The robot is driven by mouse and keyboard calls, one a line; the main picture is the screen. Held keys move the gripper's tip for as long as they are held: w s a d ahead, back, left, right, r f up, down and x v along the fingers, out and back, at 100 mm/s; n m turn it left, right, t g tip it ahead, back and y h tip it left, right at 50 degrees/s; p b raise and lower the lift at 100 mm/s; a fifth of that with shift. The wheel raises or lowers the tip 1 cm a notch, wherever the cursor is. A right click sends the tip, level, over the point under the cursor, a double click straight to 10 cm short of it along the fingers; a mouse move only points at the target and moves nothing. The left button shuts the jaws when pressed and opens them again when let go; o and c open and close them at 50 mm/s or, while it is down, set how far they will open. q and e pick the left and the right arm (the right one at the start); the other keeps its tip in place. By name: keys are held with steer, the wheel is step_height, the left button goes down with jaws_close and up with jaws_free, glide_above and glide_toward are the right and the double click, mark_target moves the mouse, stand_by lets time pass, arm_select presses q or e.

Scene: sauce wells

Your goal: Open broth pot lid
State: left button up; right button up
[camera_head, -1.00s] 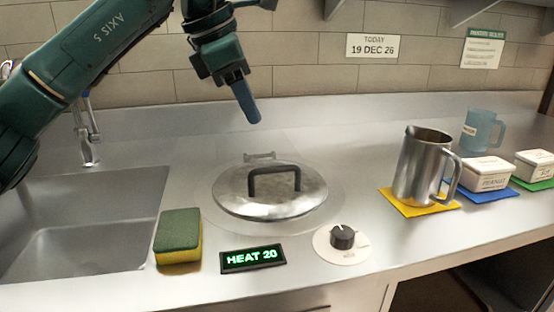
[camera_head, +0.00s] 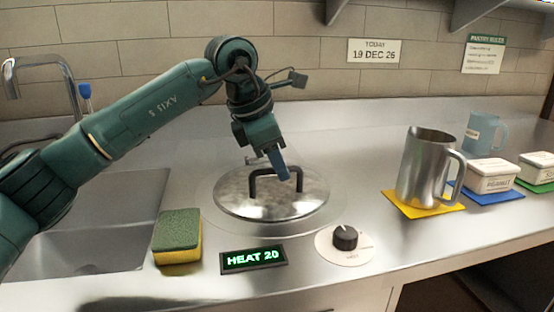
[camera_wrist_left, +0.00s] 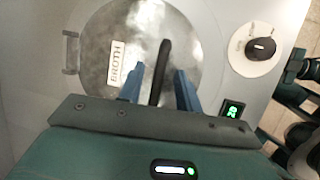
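The broth pot lid (camera_head: 240,203) is a round, shiny metal disc set in the counter, lying flat and closed. Its black bar handle (camera_head: 258,185) stands up from the middle. In the left wrist view the lid (camera_wrist_left: 188,35) bears a white BROTH label (camera_wrist_left: 117,62). My left gripper (camera_head: 280,173) points down at the handle. In the left wrist view its two blue fingers (camera_wrist_left: 158,82) are apart, with the black handle (camera_wrist_left: 162,65) between them and gaps showing on both sides. A hinge (camera_wrist_left: 71,53) shows at the lid's edge.
A black heat knob (camera_head: 345,237) and a HEAT 20 display (camera_head: 253,258) are in front of the lid. A sponge (camera_head: 178,237) lies between sink (camera_head: 75,225) and display. A metal jug (camera_head: 428,168) stands right on a yellow mat (camera_head: 408,207). The counter behind the lid is clear.

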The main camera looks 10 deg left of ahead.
arm_select(q)
jaws_close()
stand_by(0.4)
